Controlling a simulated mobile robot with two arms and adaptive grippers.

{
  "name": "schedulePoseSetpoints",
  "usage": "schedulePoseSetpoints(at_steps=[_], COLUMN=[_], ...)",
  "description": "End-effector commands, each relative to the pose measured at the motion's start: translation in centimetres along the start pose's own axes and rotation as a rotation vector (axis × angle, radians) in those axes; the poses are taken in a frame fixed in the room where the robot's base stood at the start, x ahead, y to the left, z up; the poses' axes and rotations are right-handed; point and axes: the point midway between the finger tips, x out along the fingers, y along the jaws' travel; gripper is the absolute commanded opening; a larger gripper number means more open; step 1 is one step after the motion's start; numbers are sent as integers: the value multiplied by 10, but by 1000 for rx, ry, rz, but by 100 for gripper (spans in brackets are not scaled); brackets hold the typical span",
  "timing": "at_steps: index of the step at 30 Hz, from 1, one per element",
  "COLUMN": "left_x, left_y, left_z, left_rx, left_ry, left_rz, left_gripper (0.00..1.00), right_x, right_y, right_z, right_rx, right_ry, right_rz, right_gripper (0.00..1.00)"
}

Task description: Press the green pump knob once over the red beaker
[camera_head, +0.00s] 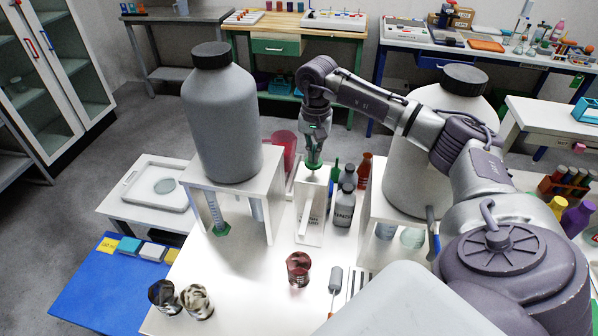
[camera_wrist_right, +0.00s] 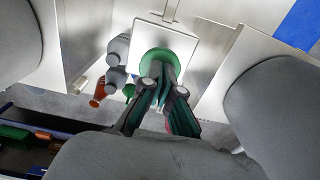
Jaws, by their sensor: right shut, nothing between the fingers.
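The green pump knob (camera_head: 313,165) sits on top of a narrow white stand (camera_head: 311,193) in the middle of the white table. It shows as a green disc in the right wrist view (camera_wrist_right: 154,54). My right gripper (camera_head: 314,158) points down with its fingers shut and empty, its tips at the knob. The fingers hide part of the knob, and I cannot tell if they touch it or how far it is pressed. A small beaker with dark red colouring (camera_head: 298,270) stands on the table in front of the stand. My left gripper is not in view.
Small grey bottles (camera_head: 345,205) and a red bottle (camera_head: 364,168) stand just right of the pump. Two glass beakers (camera_head: 196,300) stand at front left.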

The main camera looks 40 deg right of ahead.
Motion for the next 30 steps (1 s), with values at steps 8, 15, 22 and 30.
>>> schedulePoseSetpoints(at_steps=[8,15,22,30], left_x=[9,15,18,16], left_y=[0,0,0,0], left_z=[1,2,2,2], left_rx=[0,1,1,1], left_ry=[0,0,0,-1], left_rz=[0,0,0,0], left_gripper=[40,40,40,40], right_x=[12,21,26,24], right_y=[0,1,1,0], right_z=[0,0,1,1], right_rx=[0,0,0,-1], right_ry=[-1,-2,-3,-4], right_rz=[2,3,4,4], right_gripper=[0,0,0,0])
